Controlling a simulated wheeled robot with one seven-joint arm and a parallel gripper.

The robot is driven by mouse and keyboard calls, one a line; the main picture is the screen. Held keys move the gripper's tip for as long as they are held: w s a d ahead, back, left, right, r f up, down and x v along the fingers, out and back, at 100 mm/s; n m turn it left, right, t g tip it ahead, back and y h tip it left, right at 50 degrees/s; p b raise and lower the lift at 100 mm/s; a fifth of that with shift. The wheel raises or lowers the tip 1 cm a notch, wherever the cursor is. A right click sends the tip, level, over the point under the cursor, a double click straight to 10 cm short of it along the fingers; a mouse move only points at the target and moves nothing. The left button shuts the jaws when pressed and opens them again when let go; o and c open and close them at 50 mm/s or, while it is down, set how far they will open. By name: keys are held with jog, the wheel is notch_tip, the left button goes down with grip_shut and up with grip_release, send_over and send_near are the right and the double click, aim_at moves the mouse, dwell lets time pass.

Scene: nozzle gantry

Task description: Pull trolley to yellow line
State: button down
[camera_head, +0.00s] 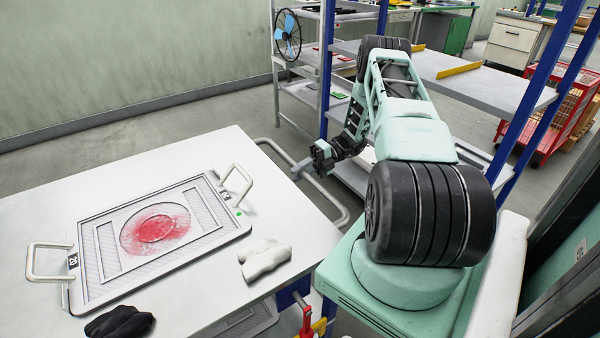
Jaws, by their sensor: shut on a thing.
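The trolley (110,185) has a white flat top and fills the lower left of the head view. Its grey tubular push handle (333,202) sticks out from the right edge. My gripper (299,170) is shut on the handle's bar, beyond the right edge of the top. The fingertips are small here, so the exact contact is hard to see. My arm reaches out to it from the right. No yellow line on the floor shows in this view.
A grey tray (90,228) with two white handles and a red-stained disc lies on the trolley. A white glove (265,258) and a black one (119,322) lie beside it. Shelving with blue posts (327,60) stands close behind my arm. Open floor lies behind the trolley.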

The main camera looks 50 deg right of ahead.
jog(key=shift+d, duration=0.3)
jog(key=c, duration=1.3)
grip_release()
jog(key=shift+s+d, duration=0.1)
jog(key=shift+d, duration=0.05)
jog(key=b+v, duration=0.3)
jog(key=v, duration=1.4)
jog(key=shift+s, duration=0.1)
